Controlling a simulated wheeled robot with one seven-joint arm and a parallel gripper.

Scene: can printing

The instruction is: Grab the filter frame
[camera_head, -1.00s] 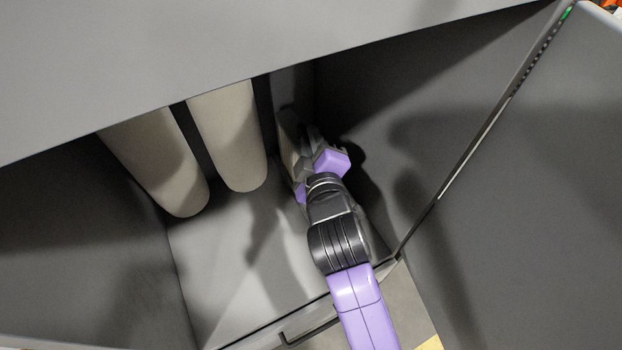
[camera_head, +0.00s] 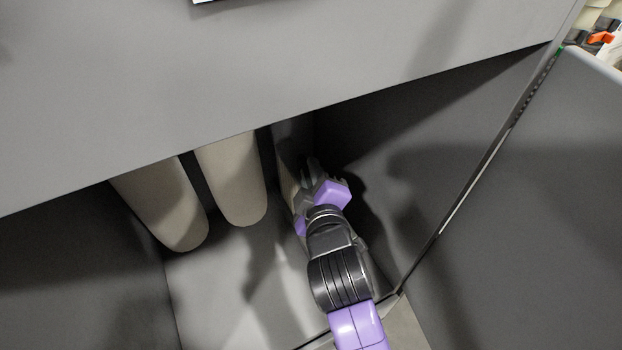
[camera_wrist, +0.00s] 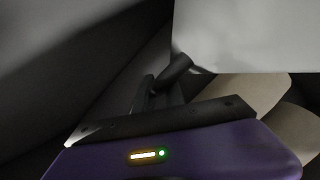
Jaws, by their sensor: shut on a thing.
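My gripper (camera_head: 308,178) reaches into the grey cabinet, beside the beige filter tubes. It is shut, apparently on the filter frame; its grip point is mostly hidden by my wrist in the head view. In the wrist view, the dark fingers (camera_wrist: 163,82) meet the lower left corner of a pale flat panel (camera_wrist: 250,35), which seems to be part of the filter frame. Two rounded beige tubes (camera_head: 165,205) (camera_head: 232,180) hang left of my gripper in the head view. Beige tubes (camera_wrist: 240,93) also show below the panel in the wrist view. The frame's upper part is hidden behind the cabinet front.
The cabinet's front panel (camera_head: 270,70) overhangs the opening. An open grey door (camera_head: 520,200) stands to the right. The cabinet floor (camera_head: 220,300) below the tubes is bare. The right inner wall (camera_head: 400,140) is close to my gripper.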

